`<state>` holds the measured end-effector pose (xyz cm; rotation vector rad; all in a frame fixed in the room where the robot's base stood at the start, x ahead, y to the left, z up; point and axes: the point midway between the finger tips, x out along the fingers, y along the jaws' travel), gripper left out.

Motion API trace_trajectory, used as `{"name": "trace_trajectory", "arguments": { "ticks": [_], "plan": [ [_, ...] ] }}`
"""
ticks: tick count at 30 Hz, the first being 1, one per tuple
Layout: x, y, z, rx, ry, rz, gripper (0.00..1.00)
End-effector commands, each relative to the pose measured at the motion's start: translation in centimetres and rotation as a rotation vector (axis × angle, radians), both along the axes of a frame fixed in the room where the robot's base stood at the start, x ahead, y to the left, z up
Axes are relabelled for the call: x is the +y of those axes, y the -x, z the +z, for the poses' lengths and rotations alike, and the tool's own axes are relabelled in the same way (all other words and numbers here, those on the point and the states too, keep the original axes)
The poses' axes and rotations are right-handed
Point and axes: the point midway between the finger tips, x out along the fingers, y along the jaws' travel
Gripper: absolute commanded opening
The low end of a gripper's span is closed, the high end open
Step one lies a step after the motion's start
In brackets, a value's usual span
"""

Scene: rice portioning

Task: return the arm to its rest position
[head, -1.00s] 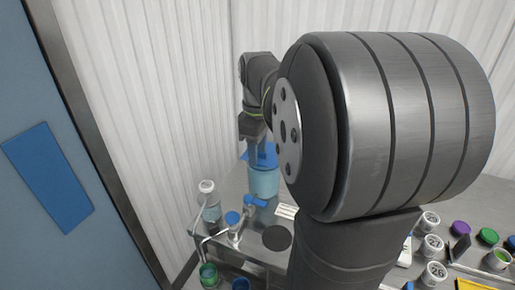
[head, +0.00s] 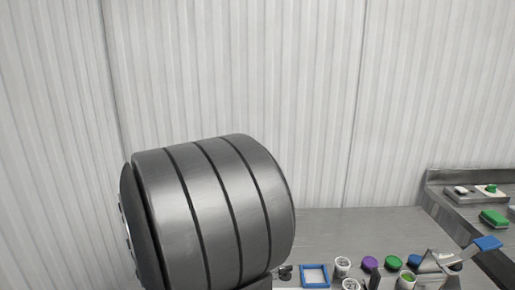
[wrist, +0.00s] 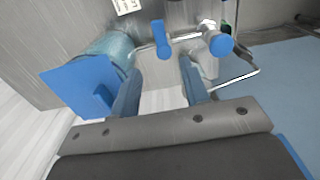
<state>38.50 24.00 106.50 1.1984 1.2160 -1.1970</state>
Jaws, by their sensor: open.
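My gripper (wrist: 160,72) shows in the wrist view, with its two blue-grey fingers apart and nothing between them. A light blue container (wrist: 113,47) with a square blue lid (wrist: 82,86) is just left of the fingers; I cannot tell whether the left finger touches it. In the head view only a large grey joint of my arm shows, at the lower left; my gripper is outside that view.
A blue-handled valve (wrist: 161,38) and a blue-capped bottle (wrist: 221,46) stand beyond the fingers. In the head view, several cups and lids, a blue square frame (head: 315,267) and a green block (head: 494,219) are at the right. The table's back (head: 360,230) is clear.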

Motion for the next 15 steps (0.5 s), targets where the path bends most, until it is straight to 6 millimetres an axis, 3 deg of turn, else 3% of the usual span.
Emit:
{"name": "trace_trajectory", "arguments": {
  "ticks": [9, 15],
  "plan": [
    [0.0, 0.0, -6.5, 0.005, 0.003, 0.0, 0.42],
    [0.0, 0.0, -9.5, 0.003, 0.002, -0.001, 0.42]
  ]
}}
